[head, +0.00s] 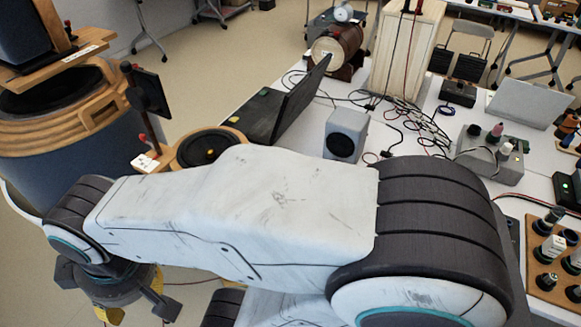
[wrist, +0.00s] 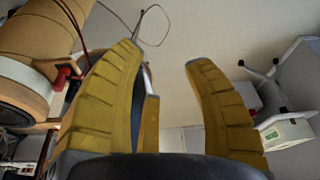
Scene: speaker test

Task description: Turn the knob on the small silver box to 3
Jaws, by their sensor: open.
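A small silver-grey box (head: 490,158) sits on the white table at the right of the head view. I cannot read any numbers or tell where a knob points. My gripper (wrist: 165,62) is open and empty in the wrist view, with its yellow ribbed fingers apart. In the head view it hangs at the lower left, mostly hidden by my arm, far from the silver box. The box is not recognisable in the wrist view.
A large wooden speaker (head: 55,130) stands close to my gripper at the left. The table holds a black laptop (head: 285,105), a small grey speaker (head: 346,135), tangled cables and a wooden board of knobs (head: 550,262). Open floor lies beyond the table at the upper left.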

